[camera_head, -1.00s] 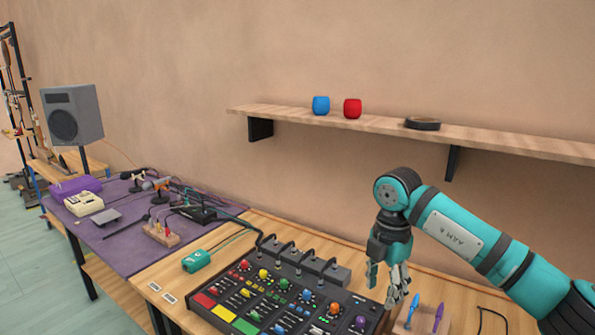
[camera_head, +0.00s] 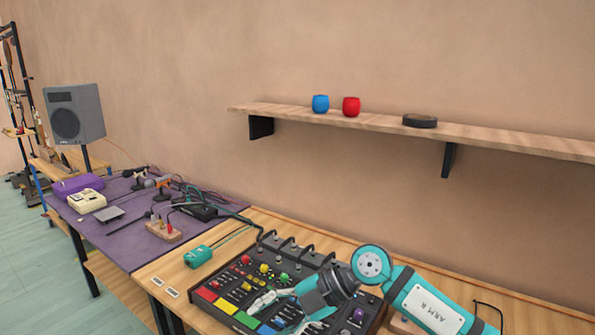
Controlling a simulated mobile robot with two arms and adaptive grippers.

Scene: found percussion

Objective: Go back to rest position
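My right gripper (camera_head: 283,313) is low over the mixer-like black console (camera_head: 232,290) with coloured knobs and pads. Its fingers point to the left and look spread apart, with nothing visible between them. The teal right arm comes in from the lower right and covers the console's right part. I cannot tell whether the fingers touch the console. My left gripper is out of view.
A wall shelf (camera_head: 480,139) holds a blue cup (camera_head: 320,104), a red cup (camera_head: 351,107) and a dark round disc (camera_head: 420,121). A teal box (camera_head: 198,257) sits left of the console. A purple-covered table (camera_head: 128,244) with cables and a speaker (camera_head: 74,113) are farther left.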

